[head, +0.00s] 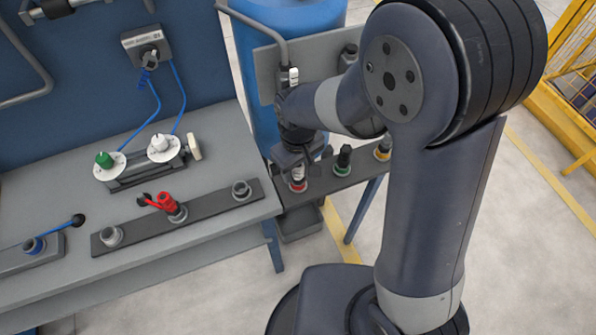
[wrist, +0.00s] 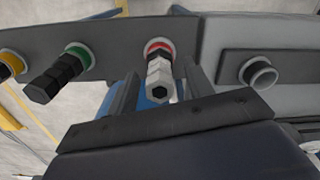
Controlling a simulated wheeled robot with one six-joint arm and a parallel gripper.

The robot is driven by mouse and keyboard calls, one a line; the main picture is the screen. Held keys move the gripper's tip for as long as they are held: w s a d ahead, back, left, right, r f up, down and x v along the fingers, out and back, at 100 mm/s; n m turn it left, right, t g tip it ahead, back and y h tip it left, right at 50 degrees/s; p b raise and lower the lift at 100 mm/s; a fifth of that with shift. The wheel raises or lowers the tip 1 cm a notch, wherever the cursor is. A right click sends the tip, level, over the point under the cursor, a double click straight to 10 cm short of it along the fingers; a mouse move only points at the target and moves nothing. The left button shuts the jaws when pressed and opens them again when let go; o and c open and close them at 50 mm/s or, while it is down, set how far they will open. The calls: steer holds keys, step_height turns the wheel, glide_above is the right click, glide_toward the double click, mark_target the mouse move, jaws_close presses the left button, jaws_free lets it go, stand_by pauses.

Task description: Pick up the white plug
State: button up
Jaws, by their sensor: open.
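The white plug (wrist: 159,75) stands in a red-ringed socket in the wrist view, its hexagonal end facing the camera. In the head view only a little of it shows under my gripper, above the red ring (head: 298,187). My gripper (head: 298,162) is open, just above this socket at the left end of the small side shelf. In the wrist view the fingers of my gripper (wrist: 161,88) show on either side of the plug. I cannot tell whether they touch it.
A black plug in a green ring (head: 343,160) and a yellow-ringed socket (head: 382,150) stand to the right on the shelf. The grey workbench (head: 220,150) at left holds a strip with a red valve (head: 164,202) and an empty socket (head: 241,189). A blue tank (head: 262,70) stands behind.

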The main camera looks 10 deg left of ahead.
steer(key=shift+f, duration=0.4)
steer(key=shift+c, duration=0.2)
jaws_close()
